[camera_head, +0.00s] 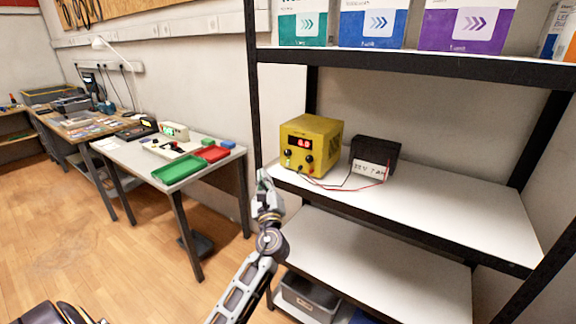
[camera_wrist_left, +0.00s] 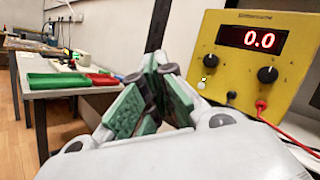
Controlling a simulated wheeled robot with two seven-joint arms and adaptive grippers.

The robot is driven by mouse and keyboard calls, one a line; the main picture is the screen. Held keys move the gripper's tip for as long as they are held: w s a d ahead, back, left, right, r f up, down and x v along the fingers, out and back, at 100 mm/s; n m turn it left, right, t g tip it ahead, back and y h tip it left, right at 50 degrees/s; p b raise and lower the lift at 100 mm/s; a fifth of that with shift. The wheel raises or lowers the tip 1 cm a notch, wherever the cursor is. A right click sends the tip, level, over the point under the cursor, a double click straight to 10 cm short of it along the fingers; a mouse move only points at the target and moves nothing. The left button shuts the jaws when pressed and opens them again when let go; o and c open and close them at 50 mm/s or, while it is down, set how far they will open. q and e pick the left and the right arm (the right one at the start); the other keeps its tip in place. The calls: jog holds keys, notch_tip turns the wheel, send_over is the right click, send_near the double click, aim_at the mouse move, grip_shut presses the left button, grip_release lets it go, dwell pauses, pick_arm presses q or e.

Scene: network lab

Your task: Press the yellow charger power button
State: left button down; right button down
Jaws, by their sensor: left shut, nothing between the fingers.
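The yellow charger (camera_head: 312,146) stands on the middle shelf at its left end, with a red display reading 0.0 and two black knobs. In the left wrist view the charger (camera_wrist_left: 252,60) fills the right side, and a small pale button (camera_wrist_left: 201,85) with a green mark above it shows low on the left of its front panel. My left gripper (camera_head: 262,178) is shut and empty, in front of the shelf and to the lower left of the charger. In the left wrist view its fingertips (camera_wrist_left: 160,68) are apart from the panel, left of the button. My right gripper is not in view.
A black battery (camera_head: 375,155) stands right of the charger, joined by red and black wires. A black shelf post (camera_head: 251,90) rises behind my gripper. Boxes stand on the top shelf. A table (camera_head: 222,168) with green and red trays is at left.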

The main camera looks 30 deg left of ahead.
aim_at(288, 164)
pick_arm(q)
jog(key=shift+m, duration=0.4)
jog(key=shift+w, duration=0.15)
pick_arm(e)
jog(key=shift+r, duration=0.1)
